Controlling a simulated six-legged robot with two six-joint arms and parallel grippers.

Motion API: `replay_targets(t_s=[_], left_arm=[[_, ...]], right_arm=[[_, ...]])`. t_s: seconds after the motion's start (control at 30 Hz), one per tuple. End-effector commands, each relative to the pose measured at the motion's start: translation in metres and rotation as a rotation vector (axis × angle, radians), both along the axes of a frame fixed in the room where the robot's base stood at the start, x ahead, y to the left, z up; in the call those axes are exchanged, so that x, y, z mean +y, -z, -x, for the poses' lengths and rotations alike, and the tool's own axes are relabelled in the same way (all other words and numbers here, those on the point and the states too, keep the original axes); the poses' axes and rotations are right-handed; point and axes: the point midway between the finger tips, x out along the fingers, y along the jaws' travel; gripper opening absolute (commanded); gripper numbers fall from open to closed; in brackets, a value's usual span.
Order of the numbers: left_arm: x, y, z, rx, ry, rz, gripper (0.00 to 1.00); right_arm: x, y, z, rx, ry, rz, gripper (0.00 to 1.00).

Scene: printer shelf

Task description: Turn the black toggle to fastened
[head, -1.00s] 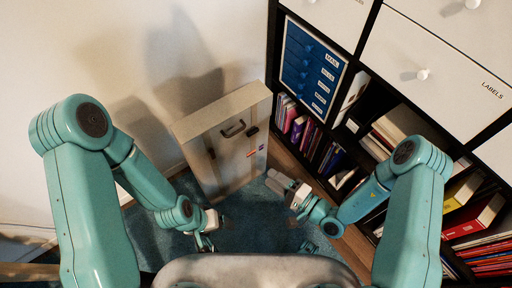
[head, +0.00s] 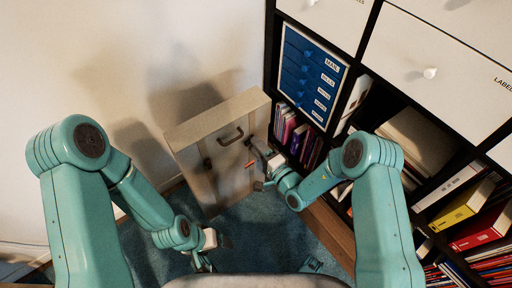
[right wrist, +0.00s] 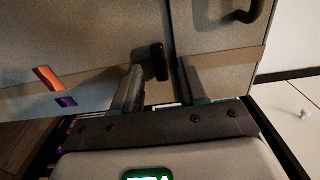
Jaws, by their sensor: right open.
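The grey case (head: 222,170) stands upright by the wall, with a dark carry handle (head: 231,137) on it. In the right wrist view, the black toggle (right wrist: 160,61) sits beside the seam between the case's two parts. My right gripper (right wrist: 161,70) is open, with one finger on each side of the toggle in the picture; I cannot tell whether they touch it. In the head view my right gripper (head: 258,166) is at the case's right side and covers that toggle. A second dark latch (head: 207,163) shows on the left. My left gripper (head: 203,262) is low, and its fingers are unclear.
A black shelf (head: 268,60) with white drawers, blue drawers (head: 309,75) and books stands close on the right of the case. Blue carpet (head: 265,235) lies clear in front of the case. The white wall (head: 90,60) is behind and left.

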Motion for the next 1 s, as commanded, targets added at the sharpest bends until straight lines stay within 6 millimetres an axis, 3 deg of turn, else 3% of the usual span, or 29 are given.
replay_targets(t_s=[0.4, 0.47, 0.53, 0.57, 1.0], left_arm=[[0.0, 0.003, 0.0001, 0.0, 0.0, 0.0, 0.77], [0.0, 0.003, 0.0001, 0.0, 0.0, 0.0, 0.77], [0.0, 0.003, 0.0001, 0.0, 0.0, 0.0, 0.77], [0.0, 0.003, 0.0001, 0.0, 0.0, 0.0, 0.77], [0.0, -0.0014, 0.0, 0.0, 0.0, 0.0, 0.77]], right_arm=[[0.0072, -0.0002, -0.0094, 0.002, 0.0, -0.001, 0.43], [0.0071, -0.0002, -0.0093, 0.002, 0.0, -0.001, 0.26], [0.0071, -0.0002, -0.0092, 0.002, 0.0, -0.001, 0.04], [0.0071, -0.0002, -0.0092, 0.002, 0.0, -0.001, 0.0], [0.0069, -0.0017, -0.009, 0.041, 0.0, -0.055, 0.0]])
